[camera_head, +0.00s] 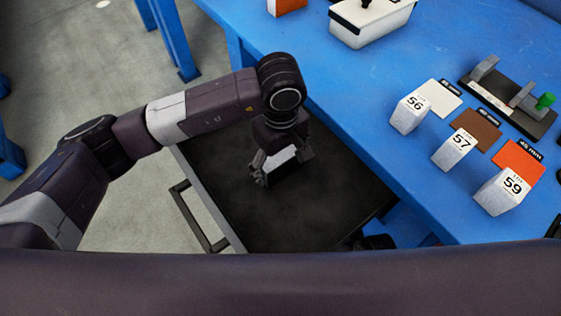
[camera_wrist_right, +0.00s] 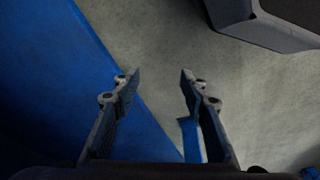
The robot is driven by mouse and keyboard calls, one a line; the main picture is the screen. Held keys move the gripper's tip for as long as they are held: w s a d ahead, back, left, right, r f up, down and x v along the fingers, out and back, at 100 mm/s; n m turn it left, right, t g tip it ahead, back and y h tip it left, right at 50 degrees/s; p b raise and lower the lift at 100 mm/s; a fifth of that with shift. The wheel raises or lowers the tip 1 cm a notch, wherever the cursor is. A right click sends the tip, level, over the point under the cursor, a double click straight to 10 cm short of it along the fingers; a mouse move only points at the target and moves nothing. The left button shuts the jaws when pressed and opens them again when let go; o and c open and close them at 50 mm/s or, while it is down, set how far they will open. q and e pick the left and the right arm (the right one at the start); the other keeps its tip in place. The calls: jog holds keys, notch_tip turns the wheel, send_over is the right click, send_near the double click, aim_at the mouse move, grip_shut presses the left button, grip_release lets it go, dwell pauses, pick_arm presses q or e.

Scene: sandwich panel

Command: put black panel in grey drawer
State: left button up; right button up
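The grey drawer (camera_head: 208,196) is pulled out from under the blue workbench, with its bar handle toward the left. Its inside is dark. I cannot tell a separate black panel from the drawer's dark floor. My left gripper (camera_head: 262,180) points down over the inside of the drawer, in its upper middle.
On the blue workbench (camera_head: 350,85) stand blocks marked 56 (camera_head: 409,114), 57 (camera_head: 452,150) and 59 (camera_head: 502,192), beside white, brown and orange plates. Floor is free left of the drawer.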

aim_at(280, 156)
pick_arm(q)
jog(key=shift+o, duration=1)
pick_arm(e)
jog(key=shift+w, duration=0.1)
pick_arm(q)
jog(key=shift+r, duration=0.15)
notch_tip(280, 156, up, 7)
jog(key=shift+r+p, duration=0.1)
jog(key=shift+p, duration=0.35)
jog(key=shift+r, duration=0.2)
pick_arm(e)
jog(key=f, duration=0.1)
jog(key=s+f, duration=0.1)
jog(key=f, duration=0.1)
jog(key=shift+s+d+f, duration=0.1)
jog(key=shift+d, duration=0.1)
jog(key=shift+a, duration=0.1)
